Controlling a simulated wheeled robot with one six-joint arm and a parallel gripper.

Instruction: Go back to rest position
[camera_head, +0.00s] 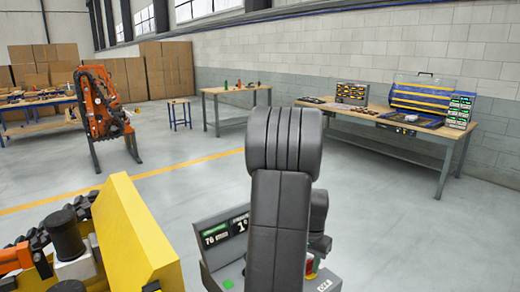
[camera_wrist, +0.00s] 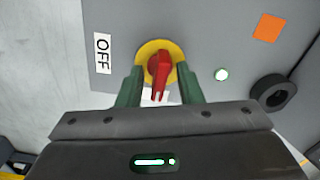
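My gripper (camera_wrist: 160,72) shows in the wrist view, with its two green fingers apart. They stand on either side of a red rotary switch handle (camera_wrist: 159,76) on a round yellow plate (camera_wrist: 147,50). The handle points down in the picture, towards the gripper body. A narrow gap shows between the handle and each finger, and I see no grip on it. In the head view my arm fills the middle and hides the gripper.
In the head view a yellow machine part (camera_head: 135,235) stands close at left, and a display console (camera_head: 225,238) is beside my arm. Open floor lies beyond, before workbenches (camera_head: 395,120).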

